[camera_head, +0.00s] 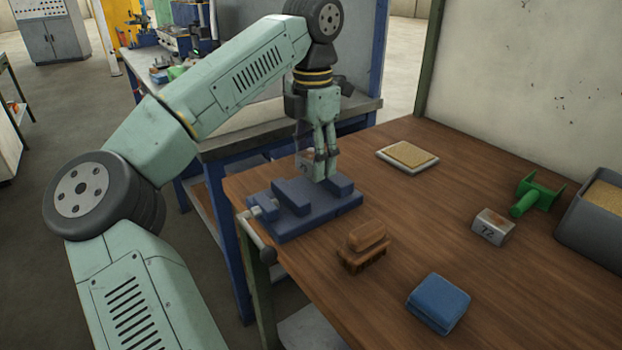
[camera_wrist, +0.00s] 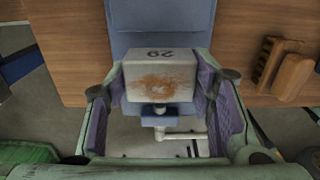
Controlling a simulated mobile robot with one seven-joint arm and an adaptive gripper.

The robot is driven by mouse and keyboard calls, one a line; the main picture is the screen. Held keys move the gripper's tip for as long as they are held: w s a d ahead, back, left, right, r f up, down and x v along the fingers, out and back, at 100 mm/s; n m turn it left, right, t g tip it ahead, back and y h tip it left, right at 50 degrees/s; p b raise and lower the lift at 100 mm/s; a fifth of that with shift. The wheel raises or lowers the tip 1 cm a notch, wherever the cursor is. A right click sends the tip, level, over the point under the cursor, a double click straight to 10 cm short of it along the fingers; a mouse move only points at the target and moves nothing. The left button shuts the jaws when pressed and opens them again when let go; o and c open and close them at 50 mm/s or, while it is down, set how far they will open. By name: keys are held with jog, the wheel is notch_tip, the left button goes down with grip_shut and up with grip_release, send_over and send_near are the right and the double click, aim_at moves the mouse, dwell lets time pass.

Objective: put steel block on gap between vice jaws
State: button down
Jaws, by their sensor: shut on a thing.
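A grey steel block with a rust-brown patch and dark digits on its top (camera_wrist: 160,84) is between my gripper's purple-padded fingers in the wrist view. My gripper (camera_head: 325,155) is shut on it, above the vice in the head view.
A second steel block marked 72 (camera_head: 492,228) lies at the right of the wooden table (camera_head: 425,190). A wooden brush (camera_head: 365,246) stands close to the vice. A blue pad (camera_head: 438,303), a green tool (camera_head: 537,195), a cork-topped tile (camera_head: 407,155) and a grey bin (camera_head: 595,222) lie around.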

aim_at(312, 192)
jog(key=shift+f, duration=2.25)
jog(key=c, duration=0.7)
grip_release()
jog(key=shift+f, duration=0.15)
notch_tip(312, 192, up, 12)
jog(key=shift+r, duration=0.15)
